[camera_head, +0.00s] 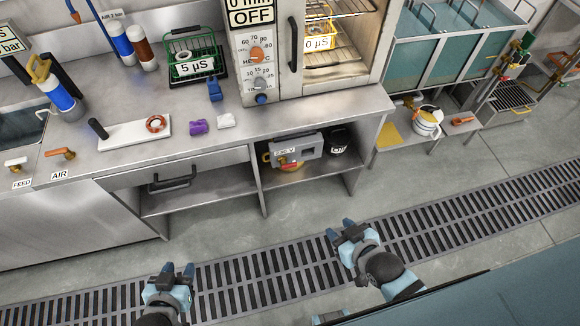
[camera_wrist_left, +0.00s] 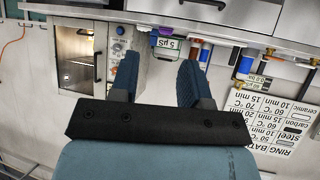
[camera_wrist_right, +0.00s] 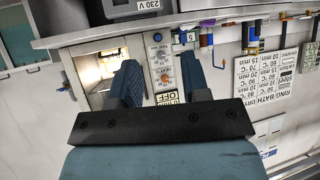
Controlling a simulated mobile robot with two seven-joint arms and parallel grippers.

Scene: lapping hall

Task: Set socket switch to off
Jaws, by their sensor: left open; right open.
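A grey box labelled 230 V (camera_head: 296,147) sits on the shelf under the bench and appears to be the socket. It also shows, cut off, at the top of the right wrist view (camera_wrist_right: 120,9). Its switch is too small to tell, as is its setting. My left gripper (camera_head: 177,271) is open and empty over the floor grating, in front of and to the left of the box. It is also open in its own wrist view (camera_wrist_left: 158,66). My right gripper (camera_head: 340,228) is open and empty over the grating, in front of and slightly right of the box.
The bench top (camera_head: 215,145) overhangs the shelf. A black container (camera_head: 338,141) stands right of the box, and a drawer handle (camera_head: 173,180) juts out at left. The oven (camera_head: 303,45) stands on the bench. The floor before the shelf is clear.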

